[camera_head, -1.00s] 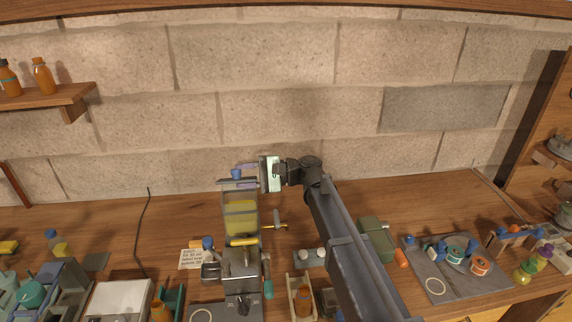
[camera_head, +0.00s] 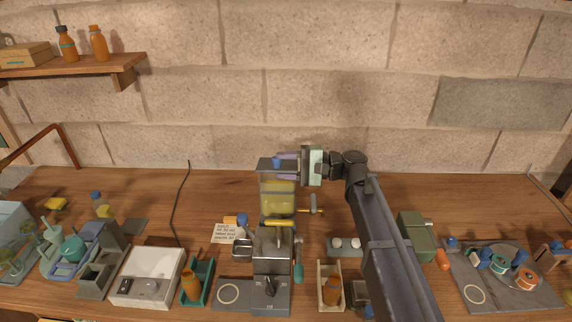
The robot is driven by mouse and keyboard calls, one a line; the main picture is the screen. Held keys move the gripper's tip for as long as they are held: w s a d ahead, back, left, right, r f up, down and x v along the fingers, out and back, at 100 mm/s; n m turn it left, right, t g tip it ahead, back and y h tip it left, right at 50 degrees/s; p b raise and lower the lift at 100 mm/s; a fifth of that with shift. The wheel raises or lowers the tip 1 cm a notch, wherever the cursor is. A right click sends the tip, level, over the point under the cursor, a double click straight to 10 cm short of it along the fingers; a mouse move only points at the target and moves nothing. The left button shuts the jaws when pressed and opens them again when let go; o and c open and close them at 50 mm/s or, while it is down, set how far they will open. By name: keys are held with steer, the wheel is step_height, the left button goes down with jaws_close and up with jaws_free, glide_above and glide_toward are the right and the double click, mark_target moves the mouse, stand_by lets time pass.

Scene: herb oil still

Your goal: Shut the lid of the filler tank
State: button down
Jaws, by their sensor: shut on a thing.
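The filler tank (camera_head: 277,199) is a clear upright box with yellow liquid, standing on the grey filler machine near the middle of the bench. Its lid (camera_head: 267,170) shows as a greyish panel at the tank's top, with a small blue knob (camera_head: 276,162). My gripper (camera_head: 285,163) comes in from the right, its purple fingers level with the knob. It is shut on the knob, though the contact is small in view. I cannot tell the lid's exact angle or whether it touches the rim.
A yellow-handled lever (camera_head: 313,211) sticks out right of the tank. A paper note (camera_head: 226,233) lies to its left. A white scale (camera_head: 147,277) stands front left, a green box (camera_head: 415,236) right of my arm.

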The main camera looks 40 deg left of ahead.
steer(key=c, duration=0.8)
jaws_free()
steer(key=shift+f, duration=0.1)
steer(key=shift+c, duration=0.2)
steer(key=v, duration=1.1)
